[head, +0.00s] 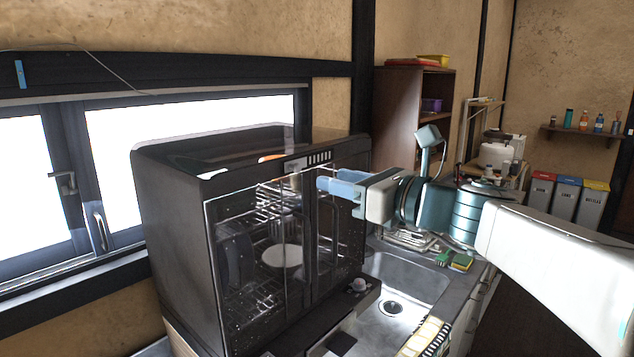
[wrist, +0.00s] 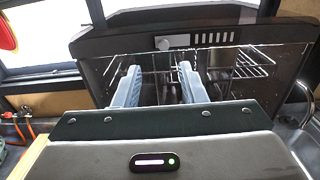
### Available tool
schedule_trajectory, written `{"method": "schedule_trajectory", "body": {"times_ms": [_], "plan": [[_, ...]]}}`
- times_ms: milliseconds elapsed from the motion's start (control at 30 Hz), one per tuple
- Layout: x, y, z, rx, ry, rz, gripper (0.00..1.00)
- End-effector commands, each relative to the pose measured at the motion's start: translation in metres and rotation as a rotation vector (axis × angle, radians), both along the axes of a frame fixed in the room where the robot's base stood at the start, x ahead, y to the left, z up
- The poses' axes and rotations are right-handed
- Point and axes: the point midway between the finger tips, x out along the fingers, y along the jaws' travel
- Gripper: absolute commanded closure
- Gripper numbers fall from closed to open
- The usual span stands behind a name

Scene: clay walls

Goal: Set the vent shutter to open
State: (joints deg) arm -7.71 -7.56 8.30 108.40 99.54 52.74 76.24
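The vent shutter (head: 319,157) is a small slotted grille on the upper front edge of a black dish dryer (head: 180,220). In the wrist view the shutter (wrist: 213,38) shows as a row of dark and light slats, with a small grey knob (wrist: 163,43) just left of it. My gripper (head: 322,184) is in front of the dryer's upper front, a little below the grille. In the wrist view my gripper (wrist: 158,75) has its two pale blue fingers spread, with nothing between them. The knob lies ahead, between the finger directions. I cannot tell the exact gap to it.
The dryer has clear front doors with wire racks and a white bowl (head: 283,255) inside. A steel sink (head: 405,275) lies to its right, with sponges (head: 455,261) beside it. A window (head: 190,130) is behind the dryer. A dark shelf unit (head: 405,110) stands farther back.

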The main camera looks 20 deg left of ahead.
Motion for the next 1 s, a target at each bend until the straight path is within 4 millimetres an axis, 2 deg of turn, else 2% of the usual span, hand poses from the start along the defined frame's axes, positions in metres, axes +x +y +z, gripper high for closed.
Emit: {"method": "schedule_trajectory", "body": {"times_ms": [100, 300, 733, 867, 967, 1000], "plan": [[-0.009, -0.022, -0.002, 0.001, -0.001, -0.002, 0.62], [-0.018, -0.04, -0.001, 0.0, 0.0, 0.001, 0.62], [-0.02, -0.044, -0.003, -0.015, -0.008, 0.002, 0.62], [-0.027, -0.049, -0.027, -0.139, -0.079, 0.004, 0.62], [-0.038, -0.061, -0.063, -0.334, -0.194, 0.025, 0.62], [-0.044, -0.067, -0.081, -0.429, -0.25, 0.042, 0.62]]}}
